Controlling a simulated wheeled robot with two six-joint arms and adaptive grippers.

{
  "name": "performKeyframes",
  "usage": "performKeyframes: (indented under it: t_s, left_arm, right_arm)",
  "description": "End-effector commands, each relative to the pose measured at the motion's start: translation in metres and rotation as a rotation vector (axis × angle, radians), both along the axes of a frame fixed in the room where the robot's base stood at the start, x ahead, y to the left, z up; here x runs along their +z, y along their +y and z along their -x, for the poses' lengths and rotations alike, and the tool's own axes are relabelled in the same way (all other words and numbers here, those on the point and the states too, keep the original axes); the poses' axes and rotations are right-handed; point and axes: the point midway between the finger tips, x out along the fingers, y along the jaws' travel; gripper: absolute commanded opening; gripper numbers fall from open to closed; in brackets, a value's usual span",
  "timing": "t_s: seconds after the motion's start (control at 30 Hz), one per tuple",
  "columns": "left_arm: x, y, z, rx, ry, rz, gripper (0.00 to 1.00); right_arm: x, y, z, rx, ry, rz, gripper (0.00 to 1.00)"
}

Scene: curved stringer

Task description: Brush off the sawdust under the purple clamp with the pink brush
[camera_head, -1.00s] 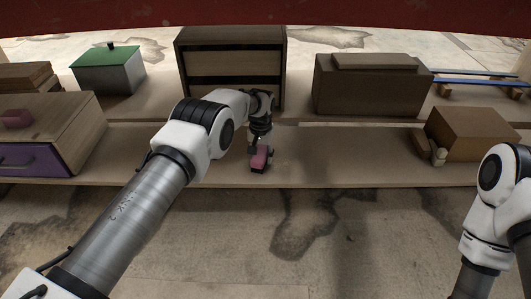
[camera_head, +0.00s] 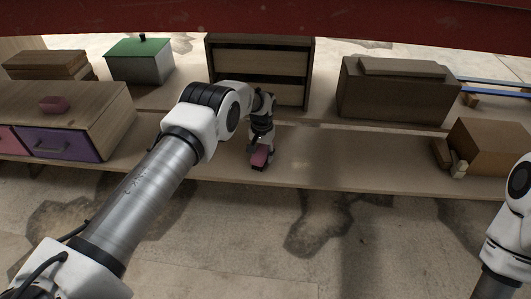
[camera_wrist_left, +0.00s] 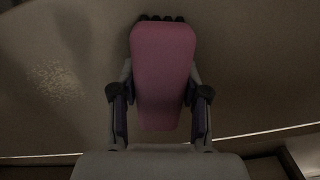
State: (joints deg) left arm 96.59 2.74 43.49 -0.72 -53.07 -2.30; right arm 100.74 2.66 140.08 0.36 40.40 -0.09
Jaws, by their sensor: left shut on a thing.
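The pink brush (camera_head: 260,157) is in my left gripper (camera_head: 258,149), just above the front board of the low shelf. In the left wrist view the pink brush (camera_wrist_left: 164,75) points away, with the left gripper's fingers (camera_wrist_left: 160,110) closed on both its sides. Dark bristle tips show at its far end. A pale speckled patch of sawdust (camera_wrist_left: 56,80) lies on the brown board to the left, apart from the brush. I cannot make out a purple clamp in either view. Only part of my right arm shows at the right edge; its gripper is out of frame.
A wooden drawer unit (camera_head: 95,97) with a purple drawer front (camera_head: 58,144) and a pink block (camera_head: 54,104) on top stands left. A slatted cabinet (camera_head: 258,72), a brown box (camera_head: 395,91) and a smaller box (camera_head: 492,147) also stand there.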

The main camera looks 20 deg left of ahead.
Motion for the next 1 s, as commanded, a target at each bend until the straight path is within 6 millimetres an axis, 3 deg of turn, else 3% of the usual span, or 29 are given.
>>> performKeyframes:
  t_s: [0.17, 0.6, 1.0]
  left_arm:
    - [0.007, 0.0, 0.0, 0.0, 0.001, 0.0, 0.17]
    - [0.06, 0.0, 0.0, 0.0, 0.0, 0.0, 0.17]
    - [0.067, 0.0, 0.0, 0.0, -0.001, 0.0, 0.17]
  right_arm:
    - [0.006, 0.0, 0.0, 0.0, 0.0, 0.0, 0.4]
    - [0.044, 0.0, 0.0, 0.0, 0.0, 0.0, 0.4]
    - [0.048, 0.0, 0.0, 0.0, 0.0, 0.0, 0.4]
